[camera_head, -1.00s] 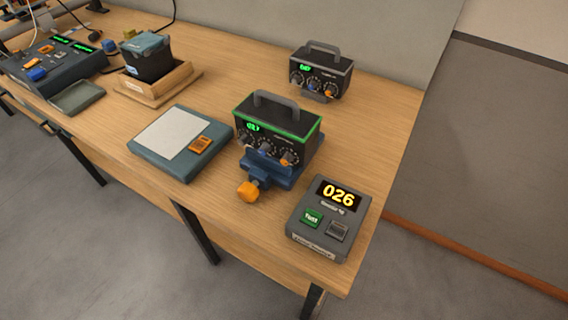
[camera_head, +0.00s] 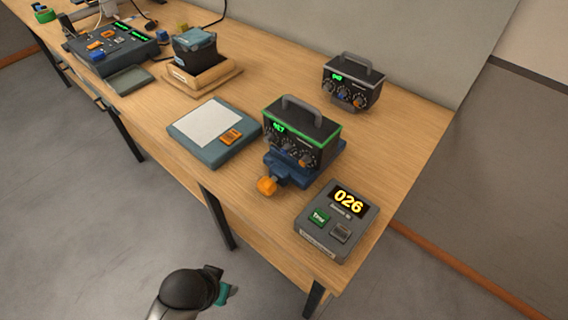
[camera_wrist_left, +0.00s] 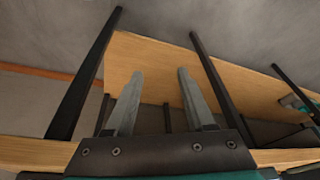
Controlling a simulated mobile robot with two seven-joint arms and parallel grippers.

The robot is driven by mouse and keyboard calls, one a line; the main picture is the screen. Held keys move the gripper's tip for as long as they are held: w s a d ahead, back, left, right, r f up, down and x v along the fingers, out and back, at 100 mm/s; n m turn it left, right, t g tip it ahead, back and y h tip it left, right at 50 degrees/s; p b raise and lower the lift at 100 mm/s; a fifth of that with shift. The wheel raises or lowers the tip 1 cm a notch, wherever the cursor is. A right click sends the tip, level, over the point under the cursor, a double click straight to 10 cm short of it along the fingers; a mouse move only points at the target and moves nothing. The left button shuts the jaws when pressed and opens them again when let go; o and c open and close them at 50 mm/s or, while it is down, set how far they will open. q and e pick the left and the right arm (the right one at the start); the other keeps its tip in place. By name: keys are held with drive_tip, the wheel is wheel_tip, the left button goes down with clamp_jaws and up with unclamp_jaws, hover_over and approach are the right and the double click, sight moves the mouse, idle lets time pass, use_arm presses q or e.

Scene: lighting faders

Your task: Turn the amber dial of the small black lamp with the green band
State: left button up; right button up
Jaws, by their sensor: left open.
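The small black lamp (camera_head: 318,137) with the green band around its top edge stands upright on a blue clamp-like base (camera_head: 283,167), near the table's front edge. Its front has a green display and a row of dials. The amber dial (camera_head: 305,161) is at the right end of the row. My left arm shows at the bottom of the head view, low in front of the table, well apart from the lamp. In the left wrist view my left gripper (camera_wrist_left: 160,72) is open, with nothing between its fingers. My right gripper is out of view.
An orange knob (camera_head: 267,186) juts forward from the blue base. A grey box reading 026 (camera_head: 337,221) stands right of it. A similar black box (camera_head: 352,83) stands behind. A grey-blue pad (camera_head: 190,128) with a white sheet lies left. Table legs (camera_head: 216,216) stand below.

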use_arm(q)
drive_tip(key=w+d+r+m+t+h+p, duration=0.1)
drive_tip(key=w+r+t, duration=0.1)
drive_tip(key=r, duration=0.3)
drive_tip(key=w+d+r+m+t, duration=0.1)
drive_tip(key=w+d+r, duration=0.15)
drive_tip(key=r, duration=0.25)
drive_tip(key=m+t+h, duration=0.8)
drive_tip(key=m+h, duration=0.1)
approach(302, 164)
drive_tip(key=b+x, duration=0.1)
drive_tip(key=x, duration=0.7)
drive_tip(key=shift+w+d, duration=0.15)
drive_tip(key=shift+w, duration=0.05)
drive_tip(key=shift+c, duration=0.3)
clamp_jaws()
